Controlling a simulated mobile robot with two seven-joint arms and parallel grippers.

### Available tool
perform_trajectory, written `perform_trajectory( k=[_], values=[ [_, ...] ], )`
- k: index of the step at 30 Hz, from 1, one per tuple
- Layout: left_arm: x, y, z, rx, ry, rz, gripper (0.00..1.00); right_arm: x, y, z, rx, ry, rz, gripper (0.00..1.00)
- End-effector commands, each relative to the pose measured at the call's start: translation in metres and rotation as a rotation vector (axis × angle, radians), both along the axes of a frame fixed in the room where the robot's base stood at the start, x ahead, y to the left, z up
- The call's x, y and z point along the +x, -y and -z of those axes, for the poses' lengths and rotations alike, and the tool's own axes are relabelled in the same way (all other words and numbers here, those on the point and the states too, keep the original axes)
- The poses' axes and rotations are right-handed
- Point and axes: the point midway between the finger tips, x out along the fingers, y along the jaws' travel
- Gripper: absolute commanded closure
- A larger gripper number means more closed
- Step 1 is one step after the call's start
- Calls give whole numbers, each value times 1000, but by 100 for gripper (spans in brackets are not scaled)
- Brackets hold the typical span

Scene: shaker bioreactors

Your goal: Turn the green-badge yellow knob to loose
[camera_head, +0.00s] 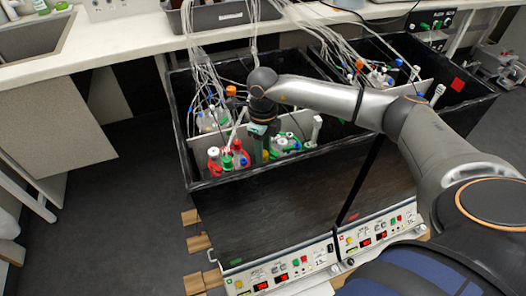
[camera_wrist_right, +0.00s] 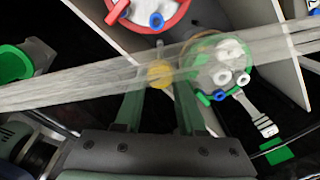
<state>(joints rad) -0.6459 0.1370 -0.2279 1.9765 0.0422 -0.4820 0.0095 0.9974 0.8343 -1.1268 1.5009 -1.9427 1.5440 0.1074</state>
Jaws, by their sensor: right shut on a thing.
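A small round yellow knob (camera_wrist_right: 160,74) shows in the right wrist view, between the tips of my right gripper's two green fingers (camera_wrist_right: 160,92). The gripper is shut on it. A translucent tube band crosses in front, so the knob's turn position cannot be read. In the head view my right gripper (camera_head: 262,152) points down into the left black box (camera_head: 190,160), among the vessels. The knob is mostly hidden by the gripper there. A green patch (camera_wrist_right: 277,154) shows at lower right in the wrist view. My left gripper is not in view.
Beside the knob stand a green-ringed vessel (camera_wrist_right: 220,72) and a red-ringed vessel (camera_wrist_right: 176,18). Loose white tubes (camera_head: 205,70) hang into the box. A second black box (camera_head: 478,98) adjoins on the right. Control panels (camera_head: 285,270) line the front.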

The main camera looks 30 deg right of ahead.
Motion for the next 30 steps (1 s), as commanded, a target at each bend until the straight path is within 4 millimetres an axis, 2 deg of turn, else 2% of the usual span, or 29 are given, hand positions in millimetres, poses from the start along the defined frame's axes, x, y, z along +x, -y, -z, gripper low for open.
perform_trajectory(
  k=[6,15,30],
  values=[
    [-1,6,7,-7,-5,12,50,1,1,0,0,4,-179,100],
    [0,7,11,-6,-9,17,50,1,1,-1,-1,5,-351,100],
    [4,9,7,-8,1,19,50,2,0,-1,0,4,-424,100]
  ],
)
